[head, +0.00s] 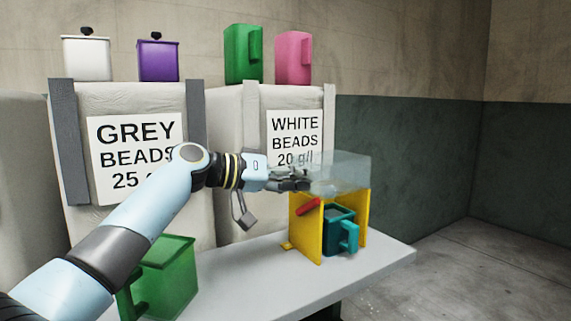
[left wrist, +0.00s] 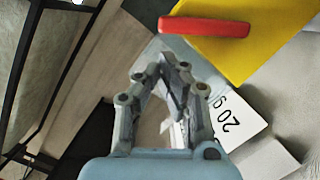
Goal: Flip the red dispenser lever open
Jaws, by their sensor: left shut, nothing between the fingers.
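The red lever (head: 308,206) sits on the left side of the yellow dispenser stand (head: 306,236), slightly tilted, its right end higher. It also shows in the left wrist view as a red bar (left wrist: 204,27) against the yellow panel (left wrist: 245,48). A clear bin (head: 342,172) tops the stand, and a teal jug (head: 341,232) stands inside below it. My left gripper (head: 304,182) is shut and empty, just above the lever and beside the clear bin in the head view. In the left wrist view its fingers (left wrist: 170,62) stay apart from the lever. My right gripper is not in view.
A green jug (head: 168,262) stands at the left of the grey table (head: 260,275). Large sacks labelled grey beads (head: 135,150) and white beads (head: 294,135) stand behind. Several containers rest on top of them. The table front between the green jug and stand is clear.

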